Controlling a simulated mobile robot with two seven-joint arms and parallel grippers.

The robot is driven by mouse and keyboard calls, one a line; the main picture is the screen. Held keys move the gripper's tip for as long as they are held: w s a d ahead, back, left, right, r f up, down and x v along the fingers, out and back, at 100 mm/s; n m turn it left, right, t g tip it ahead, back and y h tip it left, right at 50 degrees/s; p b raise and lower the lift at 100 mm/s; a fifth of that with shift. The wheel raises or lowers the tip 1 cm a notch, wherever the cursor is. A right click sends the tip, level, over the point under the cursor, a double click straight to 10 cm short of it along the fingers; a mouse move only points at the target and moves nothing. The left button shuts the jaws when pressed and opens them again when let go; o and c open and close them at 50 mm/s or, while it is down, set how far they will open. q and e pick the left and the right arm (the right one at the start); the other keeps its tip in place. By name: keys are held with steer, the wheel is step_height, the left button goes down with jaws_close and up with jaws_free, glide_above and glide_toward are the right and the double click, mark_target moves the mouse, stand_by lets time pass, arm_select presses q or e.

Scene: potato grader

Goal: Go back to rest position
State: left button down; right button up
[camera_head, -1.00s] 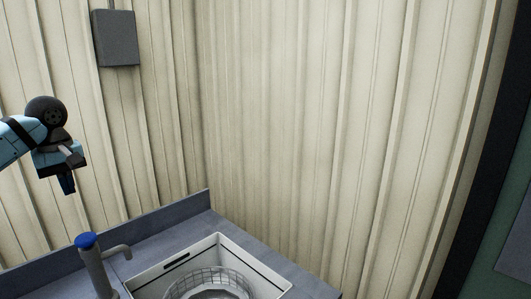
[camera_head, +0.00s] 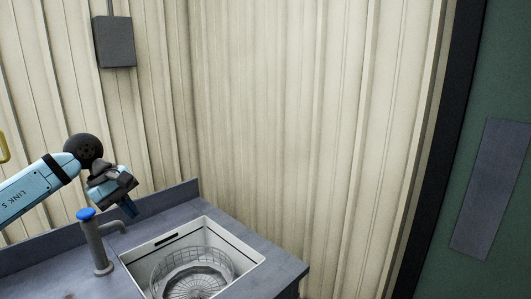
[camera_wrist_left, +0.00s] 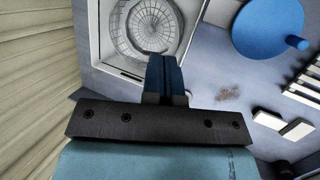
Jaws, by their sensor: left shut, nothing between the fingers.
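My left arm comes in from the left in the head view. Its gripper (camera_head: 130,209) is above the counter, close to the blue-topped tap, with its fingers pointing down. In the left wrist view the blue fingers of the left gripper (camera_wrist_left: 164,62) are together and hold nothing. My right gripper is not in view.
A grey counter (camera_head: 45,262) holds a white-rimmed sink (camera_head: 250,252) with a round wire basket (camera_head: 192,272). A grey tap (camera_head: 97,250) with a blue top stands at its left. Ribbed cream walls (camera_head: 300,120) rise behind. A green panel (camera_head: 500,70) is at right.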

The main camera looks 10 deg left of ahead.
arm_select(q)
steer(key=s+d+n+t+h, duration=0.3)
steer(key=d+n+h, duration=0.35)
steer(key=d, duration=0.45)
steer(key=s+d+n+t+h, duration=0.25)
steer(key=d+n+h, duration=0.35)
steer(key=d, duration=0.5)
steer(key=s+a+f+m+t+y, duration=0.45)
steer(key=f+m+y, duration=0.3)
steer(key=m, duration=1.05)
steer(key=s+a+f+m+t+y, duration=0.3)
steer(key=a+f+m+t+y, duration=0.45)
steer(key=m, duration=1.05)
steer(key=s+f+n+g+y, duration=0.1)
steer(key=s+f+n+g, duration=0.45)
steer(key=s+g, duration=0.4)
steer(key=s+f+n+g+y, duration=0.1)
steer(key=s+f+n+g, duration=0.5)
steer(key=s, duration=0.7)
steer(key=w+d+f+m+t+h+p, duration=0.1)
steer(key=w+d+f+t+h+p, duration=0.2)
steer(key=w+d+f+t+p, duration=0.2)
step_height(320, 180, down, 2)
steer(key=d+t+p, duration=0.2)
steer(key=shift+w+m+t+p, duration=0.3)
steer(key=shift+w, duration=0.1)
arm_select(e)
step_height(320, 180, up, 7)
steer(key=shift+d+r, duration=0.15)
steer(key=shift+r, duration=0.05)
